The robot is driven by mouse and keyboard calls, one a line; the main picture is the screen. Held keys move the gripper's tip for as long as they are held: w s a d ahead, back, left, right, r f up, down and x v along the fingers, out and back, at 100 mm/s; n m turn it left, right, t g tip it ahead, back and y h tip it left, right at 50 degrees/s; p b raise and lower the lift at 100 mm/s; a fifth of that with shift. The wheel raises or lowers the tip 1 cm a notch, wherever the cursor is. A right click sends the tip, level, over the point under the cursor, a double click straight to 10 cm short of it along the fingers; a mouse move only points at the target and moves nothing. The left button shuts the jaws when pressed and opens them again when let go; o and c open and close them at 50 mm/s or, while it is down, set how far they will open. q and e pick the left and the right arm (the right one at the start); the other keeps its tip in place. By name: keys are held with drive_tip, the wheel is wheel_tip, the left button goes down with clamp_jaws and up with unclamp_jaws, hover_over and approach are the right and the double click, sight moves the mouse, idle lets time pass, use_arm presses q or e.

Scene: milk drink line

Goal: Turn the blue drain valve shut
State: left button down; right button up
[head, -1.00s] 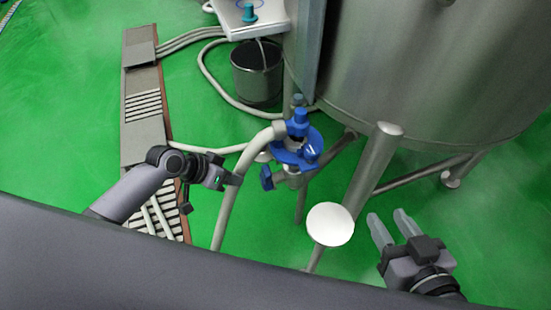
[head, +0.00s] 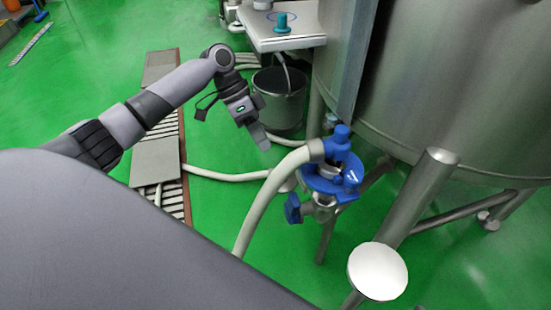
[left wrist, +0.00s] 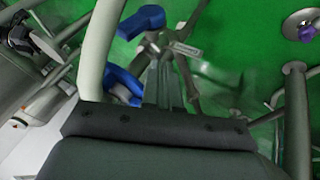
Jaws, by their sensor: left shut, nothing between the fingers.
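The blue valve assembly (head: 332,183) sits on metal pipework under the steel tank, with a pale hose joined to it. A smaller blue handle (head: 292,208) is at its lower left. My left gripper (head: 262,139) is shut and empty, above and left of the valve and apart from it in the head view. In the left wrist view, my shut fingers (left wrist: 164,85) point toward the pipework, with a blue handle (left wrist: 141,21) above them and another blue part (left wrist: 121,86) to their left. My right gripper is out of view.
The steel tank (head: 463,90) fills the upper right, with a slanting leg (head: 413,205) and a white round foot plate (head: 377,271). A bucket (head: 279,100) stands behind my left gripper. The pale hose (head: 262,205) curves down left of the valve. Green floor lies open at left.

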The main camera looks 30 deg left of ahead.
sight(293, 209)
use_arm(q)
drive_tip(key=s+d+f+b, duration=0.2)
drive_tip(key=d+f+b, duration=0.1)
drive_tip(key=d+f, duration=0.4)
drive_tip(key=shift+s+d+f, duration=0.4)
drive_tip(key=shift+f, duration=0.25)
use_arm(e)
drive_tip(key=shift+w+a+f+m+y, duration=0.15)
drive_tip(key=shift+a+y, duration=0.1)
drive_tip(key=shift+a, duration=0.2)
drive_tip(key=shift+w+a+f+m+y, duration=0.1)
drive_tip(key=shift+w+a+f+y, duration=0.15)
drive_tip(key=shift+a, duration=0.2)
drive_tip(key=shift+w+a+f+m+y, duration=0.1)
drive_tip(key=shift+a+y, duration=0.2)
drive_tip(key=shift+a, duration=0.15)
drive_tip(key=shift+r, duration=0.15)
